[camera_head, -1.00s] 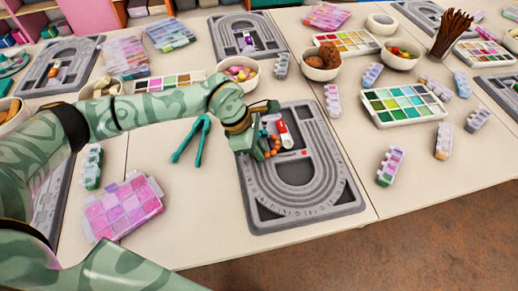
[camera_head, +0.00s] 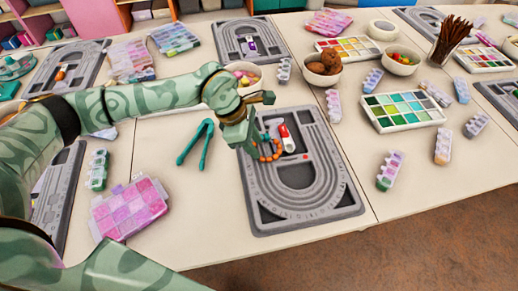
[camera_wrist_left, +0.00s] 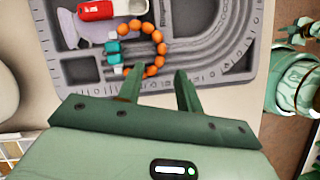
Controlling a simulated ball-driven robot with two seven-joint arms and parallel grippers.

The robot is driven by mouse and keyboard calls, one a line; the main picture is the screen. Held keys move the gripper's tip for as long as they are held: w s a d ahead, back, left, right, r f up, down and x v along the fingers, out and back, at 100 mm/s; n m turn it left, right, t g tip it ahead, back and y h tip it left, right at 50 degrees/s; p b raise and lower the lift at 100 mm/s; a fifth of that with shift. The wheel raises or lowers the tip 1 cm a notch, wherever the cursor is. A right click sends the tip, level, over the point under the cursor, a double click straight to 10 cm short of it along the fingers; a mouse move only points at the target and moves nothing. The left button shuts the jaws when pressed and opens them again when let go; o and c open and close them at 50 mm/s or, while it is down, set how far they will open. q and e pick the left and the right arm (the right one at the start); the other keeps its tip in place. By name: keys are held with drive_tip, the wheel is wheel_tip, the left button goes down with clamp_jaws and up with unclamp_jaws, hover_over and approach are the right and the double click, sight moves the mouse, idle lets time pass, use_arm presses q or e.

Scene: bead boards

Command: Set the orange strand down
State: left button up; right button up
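The orange strand (camera_head: 268,156), a curve of round orange beads with teal cube beads at one end, lies on the grey bead board (camera_head: 345,208), near its upper left part. In the left wrist view the strand (camera_wrist_left: 161,48) arcs just beyond my fingertips. My left gripper (camera_wrist_left: 158,74) is open, with a clear gap between its two fingers and nothing held. In the head view the left gripper (camera_head: 247,139) is above the board's upper left corner, hiding part of it. Green parts of mine, perhaps the right gripper (camera_wrist_left: 298,36), show at the wrist view's right edge.
A red and white piece (camera_head: 287,138) lies on the board beside the strand. Teal pliers (camera_head: 196,145) lie to the left. A pink bead box (camera_head: 130,208) is at lower left and a green palette tray (camera_head: 402,120) to the right. Table is clear just right of the board.

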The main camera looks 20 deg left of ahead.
use_arm(q)
drive_tip(key=p+v, duration=0.1)
drive_tip(key=v, duration=0.6)
drive_tip(key=shift+r+p, duration=0.3)
drive_tip(key=shift+p, duration=0.05)
drive_tip(key=shift+a, duration=0.1)
